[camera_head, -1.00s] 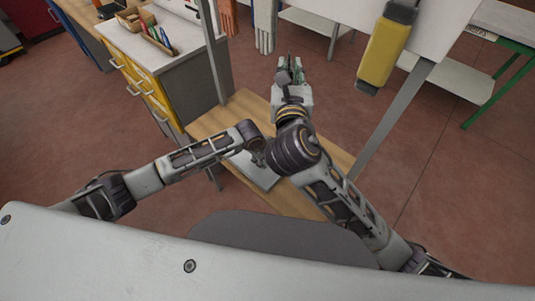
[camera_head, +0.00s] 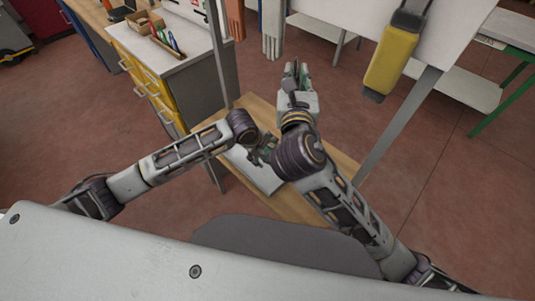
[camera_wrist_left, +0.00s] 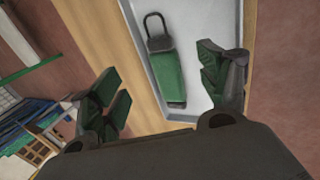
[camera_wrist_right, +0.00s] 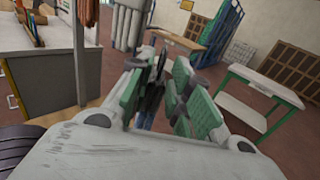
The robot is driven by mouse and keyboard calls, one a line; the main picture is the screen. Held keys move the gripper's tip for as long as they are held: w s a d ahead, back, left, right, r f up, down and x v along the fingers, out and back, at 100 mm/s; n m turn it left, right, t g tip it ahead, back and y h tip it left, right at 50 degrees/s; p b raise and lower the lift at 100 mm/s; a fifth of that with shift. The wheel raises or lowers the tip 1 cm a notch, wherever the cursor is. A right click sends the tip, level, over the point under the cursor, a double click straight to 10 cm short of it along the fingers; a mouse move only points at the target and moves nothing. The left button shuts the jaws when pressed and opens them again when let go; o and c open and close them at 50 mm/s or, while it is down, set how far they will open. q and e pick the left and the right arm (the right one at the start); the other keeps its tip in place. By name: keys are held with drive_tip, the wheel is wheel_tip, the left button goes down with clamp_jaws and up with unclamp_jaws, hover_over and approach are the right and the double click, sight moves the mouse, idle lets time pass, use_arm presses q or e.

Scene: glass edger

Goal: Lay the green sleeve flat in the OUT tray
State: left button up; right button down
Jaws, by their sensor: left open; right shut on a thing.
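A green piece (camera_wrist_left: 168,78) with a dark grey end and loop lies flat in a pale tray (camera_wrist_left: 215,18); it looks like the green sleeve. The tray, with no readable label, sits on a wooden bench and also shows in the head view (camera_head: 258,176), partly covered by my arms. My left gripper (camera_wrist_left: 163,72) is open above the tray, its fingers on either side of the green piece and apart from it. My right gripper (camera_wrist_right: 158,90) is raised beyond the bench, shut on a dark, thin thing (camera_wrist_right: 152,95) mostly hidden between its fingers. It also shows in the head view (camera_head: 297,75).
A drawer cabinet (camera_head: 165,60) with a box and tools on top stands at the left. A grey post (camera_head: 215,55) rises beside it. A hanging yellow thing (camera_head: 392,62) and a pale panel are at the right.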

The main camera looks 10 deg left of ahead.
use_arm(q)
drive_tip(key=shift+v, duration=1.3)
drive_tip(key=shift+r, duration=0.2)
